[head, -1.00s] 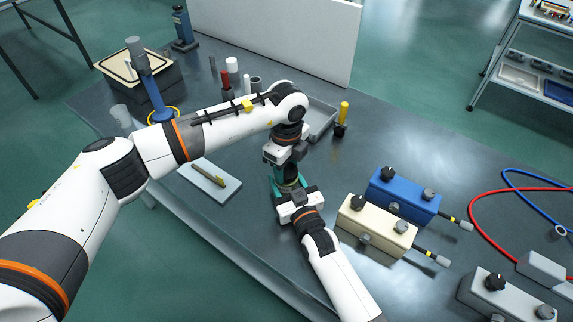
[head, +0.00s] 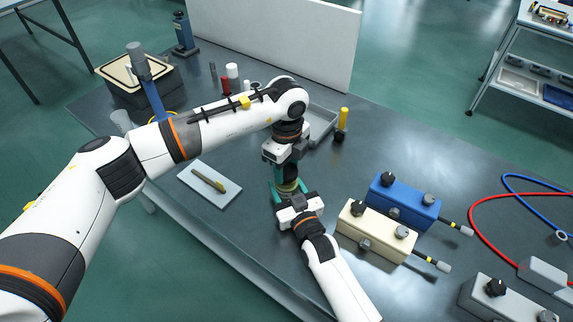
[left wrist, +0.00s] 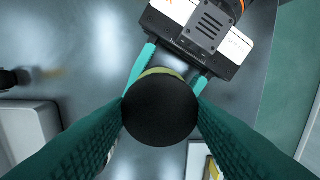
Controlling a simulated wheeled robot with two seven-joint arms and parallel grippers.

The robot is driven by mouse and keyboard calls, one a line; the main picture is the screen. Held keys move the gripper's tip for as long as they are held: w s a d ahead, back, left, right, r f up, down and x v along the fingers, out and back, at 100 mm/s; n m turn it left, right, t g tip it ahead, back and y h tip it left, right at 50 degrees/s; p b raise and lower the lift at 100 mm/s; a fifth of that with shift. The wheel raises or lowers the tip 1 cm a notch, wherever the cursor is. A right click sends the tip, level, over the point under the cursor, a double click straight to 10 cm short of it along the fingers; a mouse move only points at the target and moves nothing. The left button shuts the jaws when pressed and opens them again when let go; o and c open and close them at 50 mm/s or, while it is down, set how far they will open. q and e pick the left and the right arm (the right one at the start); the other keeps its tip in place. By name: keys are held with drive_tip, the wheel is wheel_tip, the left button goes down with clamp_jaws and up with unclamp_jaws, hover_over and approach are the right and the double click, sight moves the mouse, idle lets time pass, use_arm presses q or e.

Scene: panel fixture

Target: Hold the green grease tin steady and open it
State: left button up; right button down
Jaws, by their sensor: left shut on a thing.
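The green grease tin (head: 288,186) stands upright over the table, between my two grippers. My right gripper (head: 288,190) reaches in from the front, and its teal fingers are shut on the sides of the tin. My left gripper (head: 287,170) points straight down above the tin and is shut on its black round lid (left wrist: 160,110). In the left wrist view a strip of the green tin (left wrist: 160,72) shows past the lid's edge. The lid hides most of the tin there, so I cannot tell how wide any gap between them is.
A pad with a pen-like tool (head: 209,184) lies to the left. A cream box (head: 376,230) and a blue box (head: 403,201) with knobs stand to the right. A grey tray (head: 322,122) and a yellow-handled tool (head: 343,119) are behind.

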sight(286, 170)
use_arm(q)
drive_tip(key=shift+r, duration=1.95)
use_arm(e)
drive_tip(key=shift+c, duration=2.3)
unclamp_jaws()
